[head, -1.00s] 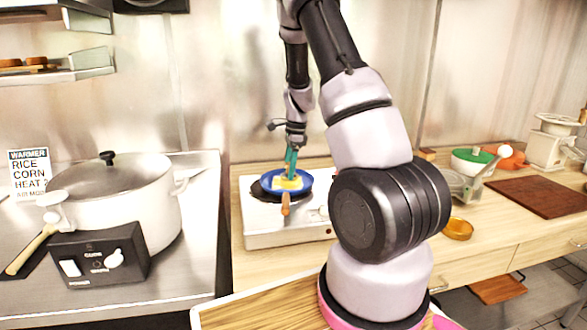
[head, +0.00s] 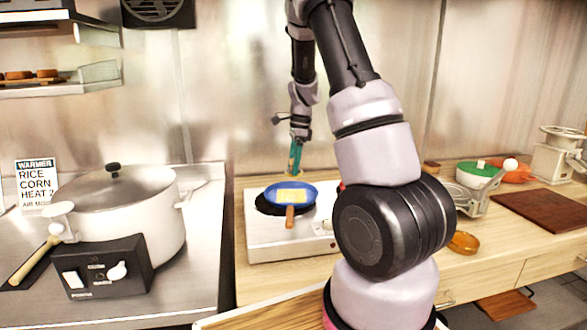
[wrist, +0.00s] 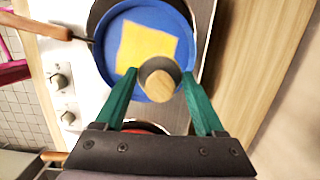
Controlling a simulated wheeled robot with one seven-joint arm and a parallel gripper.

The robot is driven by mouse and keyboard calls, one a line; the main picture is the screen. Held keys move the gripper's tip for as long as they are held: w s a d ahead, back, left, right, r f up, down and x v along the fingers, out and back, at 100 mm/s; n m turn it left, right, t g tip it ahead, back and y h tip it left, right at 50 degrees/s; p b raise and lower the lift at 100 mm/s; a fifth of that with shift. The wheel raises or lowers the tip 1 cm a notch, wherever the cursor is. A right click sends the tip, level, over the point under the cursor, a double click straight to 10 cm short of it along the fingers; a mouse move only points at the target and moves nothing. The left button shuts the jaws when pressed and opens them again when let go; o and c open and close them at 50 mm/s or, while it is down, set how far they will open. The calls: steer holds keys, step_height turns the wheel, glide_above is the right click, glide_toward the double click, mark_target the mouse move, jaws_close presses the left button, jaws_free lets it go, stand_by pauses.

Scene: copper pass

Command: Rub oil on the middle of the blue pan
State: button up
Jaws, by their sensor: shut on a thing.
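The blue pan (head: 272,194) with its brown handle sits on the hotplate (head: 262,232). A flat yellow square patch (head: 292,197) lies in its middle. In the wrist view the blue pan (wrist: 112,38) and yellow patch (wrist: 146,45) show beyond my gripper (wrist: 160,80). My gripper's green fingers are shut on a short round tool (wrist: 161,86) with a grey side and a tan wooden end. The tool covers the patch's edge in that view. In the head view my gripper (head: 295,174) is at the pan's far rim; I cannot tell whether the tool touches the pan.
A large white pot (head: 155,225) with a black control box (head: 100,268) stands at left. To the right are a green-topped bowl (head: 478,170), an amber dish (head: 463,242) and a brown board (head: 540,213). My arm hides part of the counter.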

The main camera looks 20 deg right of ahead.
steer(key=shift+r, duration=0.1)
steer(key=shift+r, duration=1.4)
steer(key=shift+s, duration=0.1)
